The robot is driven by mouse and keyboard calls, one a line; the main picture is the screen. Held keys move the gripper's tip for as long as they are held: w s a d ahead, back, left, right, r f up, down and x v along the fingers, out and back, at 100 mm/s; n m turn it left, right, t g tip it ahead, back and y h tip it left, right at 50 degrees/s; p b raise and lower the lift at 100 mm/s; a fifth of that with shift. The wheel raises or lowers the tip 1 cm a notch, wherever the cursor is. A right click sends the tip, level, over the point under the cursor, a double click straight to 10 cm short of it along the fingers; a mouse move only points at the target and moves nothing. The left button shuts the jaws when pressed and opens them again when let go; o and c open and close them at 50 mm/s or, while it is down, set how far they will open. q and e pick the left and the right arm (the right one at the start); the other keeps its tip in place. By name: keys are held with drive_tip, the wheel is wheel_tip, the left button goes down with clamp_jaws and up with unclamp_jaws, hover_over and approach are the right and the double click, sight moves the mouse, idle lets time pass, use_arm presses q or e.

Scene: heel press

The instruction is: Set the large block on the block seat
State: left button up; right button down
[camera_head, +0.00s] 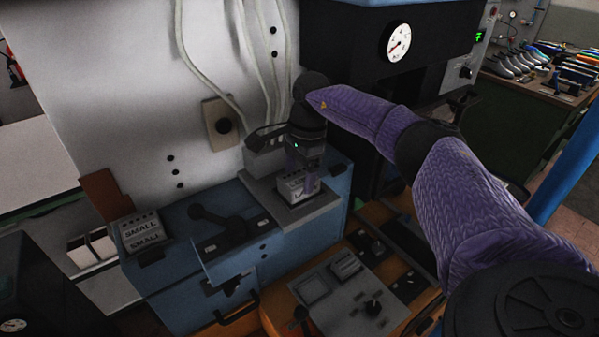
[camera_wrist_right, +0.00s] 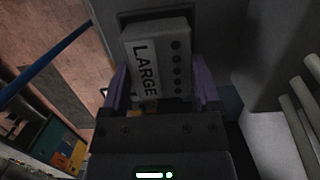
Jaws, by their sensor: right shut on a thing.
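My right gripper (camera_head: 302,165) points down over the blue machine and is shut on the large block (camera_head: 297,187). In the right wrist view the large block (camera_wrist_right: 158,60), grey with a white LARGE label and several dark holes, is between the purple fingers (camera_wrist_right: 162,92). The block seat appears to be the grey plate (camera_head: 318,206) on top of the blue machine. The block is upright, at or just above this plate; I cannot tell whether it touches. My fingers partly hide the block's top. My left gripper is not in view.
A block labelled SMALL (camera_head: 142,232) stands at the left end of the blue machine (camera_head: 190,290). A black lever (camera_head: 220,218) lies between. A black press with a gauge (camera_head: 396,42) stands behind right. A control panel (camera_head: 350,290) is in front. Pale cables (camera_head: 245,50) hang behind.

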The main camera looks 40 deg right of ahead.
drive_tip(key=shift+f, duration=0.25)
unclamp_jaws()
wheel_tip(320, 180, up, 10)
drive_tip(key=d, duration=0.1)
drive_tip(key=shift+d+b, duration=0.25)
drive_tip(key=shift+b, duration=0.15)
drive_tip(key=shift+s+f, duration=0.1)
